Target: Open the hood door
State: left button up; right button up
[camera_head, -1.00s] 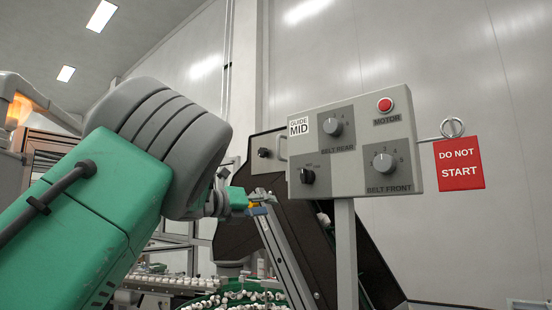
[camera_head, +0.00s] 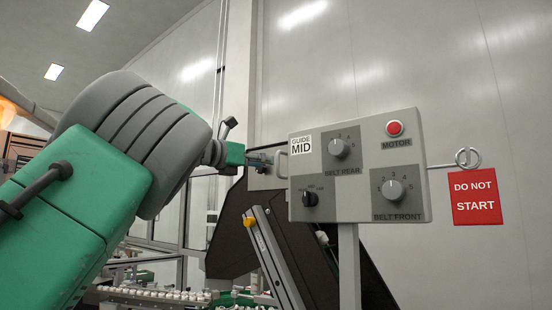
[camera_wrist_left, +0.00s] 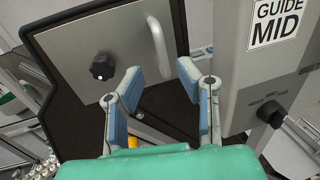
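The hood door is a grey metal panel (camera_wrist_left: 85,60) on a dark housing, with a black knob (camera_wrist_left: 102,67) and a pale upright bar handle (camera_wrist_left: 156,45). In the head view the handle (camera_head: 282,163) shows just left of the control box, and the door (camera_head: 264,182) is partly hidden by my gripper. The door looks shut. My left gripper (camera_head: 266,160) is in front of the door, near the handle. In the left wrist view its blue fingers (camera_wrist_left: 161,77) are apart and empty, with the handle just beyond the gap between the tips. My right gripper is not in view.
The control box (camera_head: 358,168) stands on a post close to the right of the handle, with knobs and a red button. A red "DO NOT START" tag (camera_head: 475,198) hangs at its right. A metal rail (camera_head: 277,258) and a conveyor with white caps (camera_head: 165,296) lie below.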

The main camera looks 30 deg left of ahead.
aim_at(277, 171)
pick_arm(q)
jog(key=p+x, duration=0.1)
jog(key=x, duration=0.4)
jog(key=shift+f, duration=0.1)
jog(key=shift+d, duration=0.2)
jog(key=shift+w, duration=0.2)
grip_shut()
